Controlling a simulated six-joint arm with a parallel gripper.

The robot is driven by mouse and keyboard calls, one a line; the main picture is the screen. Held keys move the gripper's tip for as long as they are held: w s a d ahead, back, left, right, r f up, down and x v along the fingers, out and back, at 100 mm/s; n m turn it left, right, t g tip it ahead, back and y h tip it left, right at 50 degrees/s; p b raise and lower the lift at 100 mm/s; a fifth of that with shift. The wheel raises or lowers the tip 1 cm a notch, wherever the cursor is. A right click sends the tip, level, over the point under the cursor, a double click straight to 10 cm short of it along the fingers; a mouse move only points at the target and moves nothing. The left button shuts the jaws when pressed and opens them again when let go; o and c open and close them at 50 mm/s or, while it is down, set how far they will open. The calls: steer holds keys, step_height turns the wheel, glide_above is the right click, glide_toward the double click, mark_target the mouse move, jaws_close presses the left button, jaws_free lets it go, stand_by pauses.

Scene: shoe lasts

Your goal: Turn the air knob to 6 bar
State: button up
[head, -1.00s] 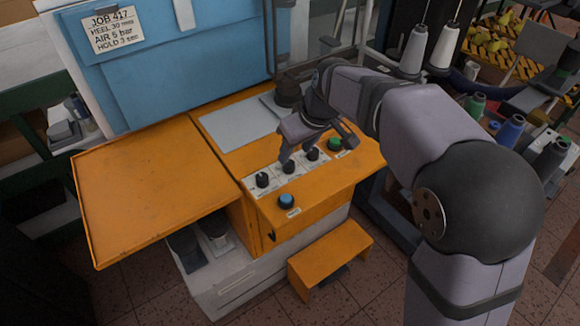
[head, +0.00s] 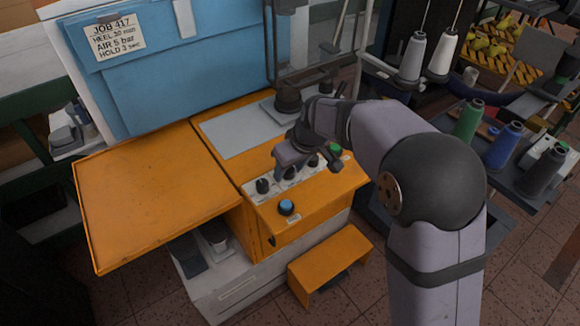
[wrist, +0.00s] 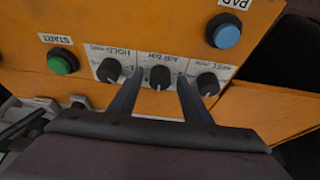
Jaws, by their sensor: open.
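The air knob (wrist: 160,77) is black with a pale pointer line, in the middle of three knobs, its label upside down in the wrist view. In the head view the air knob (head: 289,173) is partly covered by my gripper (head: 288,160). In the wrist view my gripper (wrist: 160,85) is open, one finger on each side of the air knob; I cannot tell whether they touch it. The hold knob (wrist: 109,70) and heel knob (wrist: 207,84) flank it. The scale numbers are too small to read.
A green start button (wrist: 62,62) and blue button (wrist: 223,32) sit nearby on the orange panel (head: 330,192). A job card (head: 115,37) on the blue cabinet reads AIR 5 bar. An orange side table (head: 150,200) stands left; thread spools (head: 505,145) stand right.

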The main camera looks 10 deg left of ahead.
steer(key=c, duration=1)
steer(key=shift+c, duration=0.2)
